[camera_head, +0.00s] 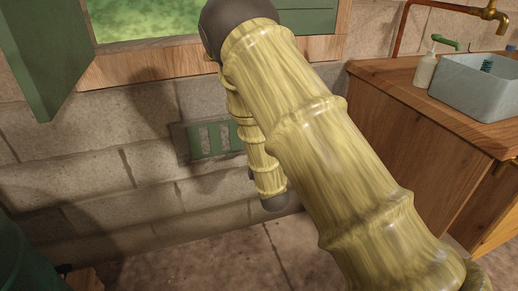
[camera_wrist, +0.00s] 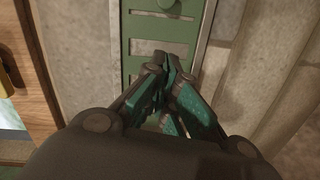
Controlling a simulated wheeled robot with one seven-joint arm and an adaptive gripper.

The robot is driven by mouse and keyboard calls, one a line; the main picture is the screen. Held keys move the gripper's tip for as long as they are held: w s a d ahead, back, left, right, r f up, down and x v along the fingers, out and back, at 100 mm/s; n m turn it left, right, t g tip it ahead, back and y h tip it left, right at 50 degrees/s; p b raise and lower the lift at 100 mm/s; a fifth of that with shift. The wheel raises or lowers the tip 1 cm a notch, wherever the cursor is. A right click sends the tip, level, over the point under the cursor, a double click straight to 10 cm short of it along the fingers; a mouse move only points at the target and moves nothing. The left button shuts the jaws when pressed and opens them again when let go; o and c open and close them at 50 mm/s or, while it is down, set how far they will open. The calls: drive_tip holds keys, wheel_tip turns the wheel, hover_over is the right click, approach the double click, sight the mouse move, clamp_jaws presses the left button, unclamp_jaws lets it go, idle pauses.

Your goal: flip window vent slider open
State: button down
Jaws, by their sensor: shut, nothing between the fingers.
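The window vent is a green slotted plate in a grey frame, set in the block wall below the window; in the head view its left part (camera_head: 208,140) shows, and my arm covers the right part. In the wrist view the green vent plate (camera_wrist: 145,22) runs up the middle, with pale slots and a small round knob (camera_wrist: 166,3) at the top edge. My gripper (camera_wrist: 168,62) is shut and empty, its fingertips over the plate near a slot, below the knob in the picture. I cannot tell whether they touch the plate. In the head view the fingers are hidden.
An open green shutter (camera_head: 42,50) and wooden sill (camera_head: 150,63) are above the vent. A wooden counter (camera_head: 390,78) at right holds a grey basin (camera_head: 475,88) and a soap bottle (camera_head: 425,70). A dark green rounded object (camera_head: 22,255) stands at lower left. Floor below the vent is clear.

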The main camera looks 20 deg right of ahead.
drive_tip(key=shift+w+a+r, duration=0.1)
drive_tip(key=shift+w+r, duration=0.2)
drive_tip(key=w+d+f+b, duration=0.1)
drive_tip(key=w+d+b, duration=0.2)
drive_tip(key=w, duration=0.7)
drive_tip(key=shift+w+d, duration=0.35)
drive_tip(key=shift+d, duration=0.4)
drive_tip(key=shift+d, duration=2.3)
